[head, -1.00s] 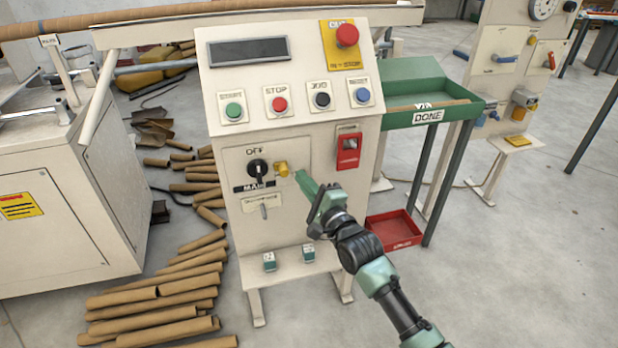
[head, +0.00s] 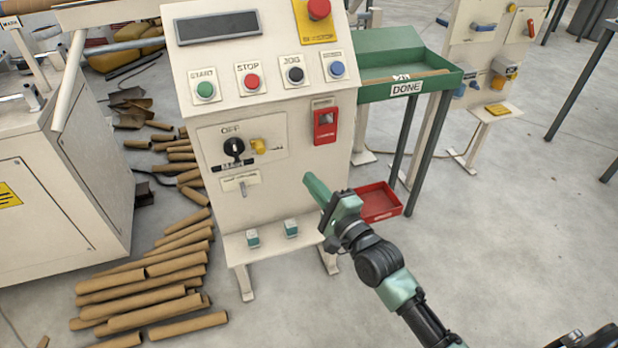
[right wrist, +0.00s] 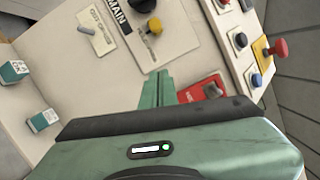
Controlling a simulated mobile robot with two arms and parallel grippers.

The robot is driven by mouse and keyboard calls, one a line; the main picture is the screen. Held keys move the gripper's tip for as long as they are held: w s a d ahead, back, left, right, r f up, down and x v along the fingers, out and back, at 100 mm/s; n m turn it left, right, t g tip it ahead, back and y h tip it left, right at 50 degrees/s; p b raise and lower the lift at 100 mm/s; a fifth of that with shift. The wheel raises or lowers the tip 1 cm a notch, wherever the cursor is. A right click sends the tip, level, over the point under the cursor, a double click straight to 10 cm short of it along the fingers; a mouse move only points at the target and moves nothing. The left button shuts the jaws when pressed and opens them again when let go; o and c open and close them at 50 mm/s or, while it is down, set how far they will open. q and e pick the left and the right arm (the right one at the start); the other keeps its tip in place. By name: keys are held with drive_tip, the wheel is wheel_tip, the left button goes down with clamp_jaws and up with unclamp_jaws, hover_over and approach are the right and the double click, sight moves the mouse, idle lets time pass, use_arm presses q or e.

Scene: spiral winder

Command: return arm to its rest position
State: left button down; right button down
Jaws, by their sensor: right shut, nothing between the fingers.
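My right gripper (head: 316,188) is shut and empty, in the air in front of the lower right part of the cream control cabinet (head: 285,180). Its green fingers are closed together in the right wrist view (right wrist: 157,90). The gripper is apart from the black main switch (head: 234,148) and the yellow knob (head: 258,146) beside it. Both also show at the top of the right wrist view, the knob (right wrist: 154,26) beyond the fingertips. My left gripper is out of sight.
Cardboard tubes (head: 145,290) lie on the floor at left.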

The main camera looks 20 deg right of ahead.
idle(0.3)
